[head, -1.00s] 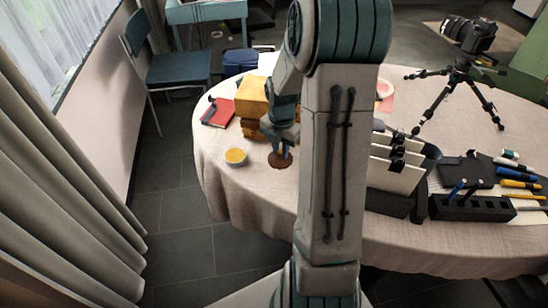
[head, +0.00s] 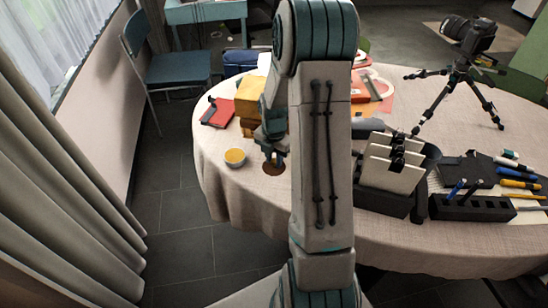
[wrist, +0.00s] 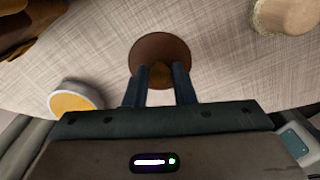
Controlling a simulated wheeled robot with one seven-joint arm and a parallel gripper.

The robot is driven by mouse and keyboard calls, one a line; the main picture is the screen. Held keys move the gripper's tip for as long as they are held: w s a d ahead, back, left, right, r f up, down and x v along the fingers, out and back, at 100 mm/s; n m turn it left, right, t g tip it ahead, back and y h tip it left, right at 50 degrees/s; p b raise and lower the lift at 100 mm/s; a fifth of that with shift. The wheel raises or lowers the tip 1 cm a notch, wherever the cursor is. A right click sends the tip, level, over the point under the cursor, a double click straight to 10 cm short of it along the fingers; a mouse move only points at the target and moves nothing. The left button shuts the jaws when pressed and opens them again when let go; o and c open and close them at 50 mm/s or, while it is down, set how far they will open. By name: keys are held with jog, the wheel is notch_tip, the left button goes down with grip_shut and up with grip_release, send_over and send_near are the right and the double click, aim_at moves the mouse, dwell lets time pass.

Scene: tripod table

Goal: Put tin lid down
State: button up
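The tin lid (head: 273,169) is a round brown disc with a small knob, near the front left edge of the table. My gripper (head: 274,157) points down over it. In the wrist view my gripper (wrist: 160,80) has its two fingers on either side of the knob, closed on it, with the lid's disc (wrist: 160,48) showing beyond. I cannot tell whether the lid touches the cloth or hangs just above it. A small pale round tin (head: 235,158), yellow inside, stands open just left of the lid; it also shows in the wrist view (wrist: 75,100).
A yellow block-like object (head: 250,97) and a red notebook (head: 217,112) lie behind. Right of my arm stand a card holder (head: 392,165), a black pen block (head: 470,207) and a camera tripod (head: 459,78). Bare cloth (head: 225,185) lies around the lid; the table edge is close.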

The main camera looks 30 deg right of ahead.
aim_at(274, 161)
jog(key=shift+o, duration=1.1)
jog(key=shift+r, duration=0.1)
notch_tip(274, 161, up, 12)
jog(key=s+a+r+m+t, duration=0.1)
jog(key=s+a+r+m, duration=0.4)
jog(key=m, duration=0.7)
jog(key=s+a+r+m+t, duration=0.1)
jog(key=s+a+r+m, duration=0.3)
jog(key=s+a+m, duration=0.5)
jog(key=shift+s+r+m+t+p, duration=0.4)
jog(key=shift+s+m, duration=1.1)
jog(key=shift+s, duration=0.8)
